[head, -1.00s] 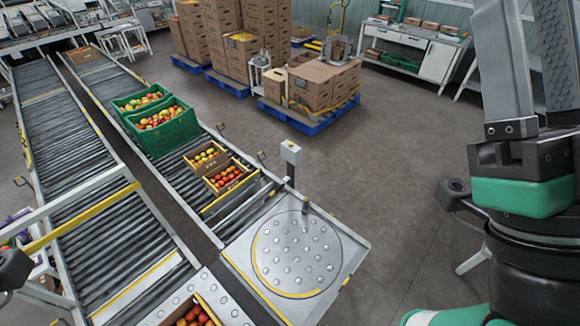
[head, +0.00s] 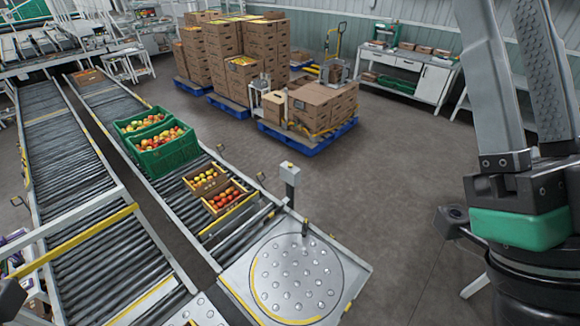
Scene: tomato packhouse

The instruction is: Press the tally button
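A small pale box (head: 290,172) stands on a dark post at the right edge of the roller conveyor, behind the ball-transfer plate. It may be the tally button's housing, but it is too small to make out a button for sure. My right arm fills the right side of the head view, well to the right of the box and apart from it. Neither gripper's fingers show. A dark part at the lower left edge may belong to my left arm.
The round ball-transfer plate (head: 296,277) lies at front centre. Wooden tomato crates (head: 222,204) and green crates (head: 166,153) sit on the right roller conveyor (head: 222,236). Cartons (head: 322,104) stand on a blue pallet (head: 312,140). The floor right of the post is open.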

